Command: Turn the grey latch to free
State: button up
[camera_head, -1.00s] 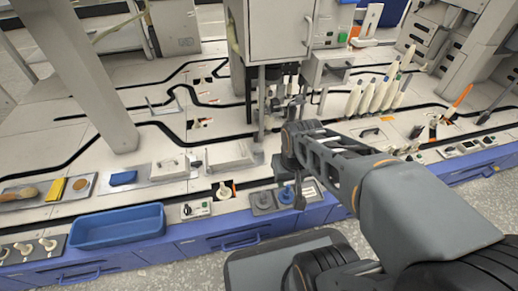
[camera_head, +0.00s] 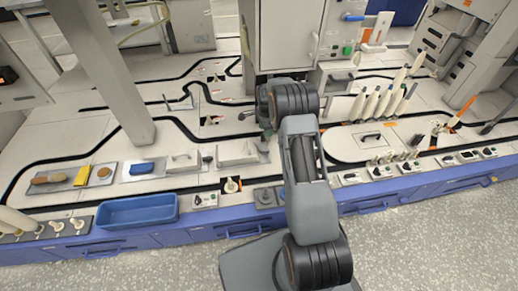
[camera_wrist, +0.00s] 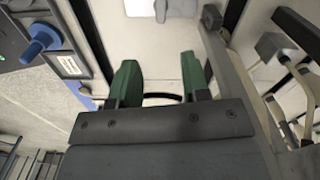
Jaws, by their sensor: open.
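My gripper (camera_wrist: 160,80) shows in the wrist view with its two green fingers apart and nothing seen between them. It faces a pale panel (camera_wrist: 165,55).
A blue knob (camera_wrist: 42,42) on a grey plate lies left of my fingers. Grey bars and rods stand close at the right of the wrist view. Pale bobbins (camera_head: 385,100) stand right of my arm. A blue tray (camera_head: 138,211) lies at the front left.

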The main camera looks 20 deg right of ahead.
aim_at(265, 150)
notch_tip(265, 150, down, 14)
jog(key=m+b, duration=0.2)
jog(key=b, duration=0.3)
jog(key=shift+r, duration=0.15)
dwell(0.3)
grip_shut()
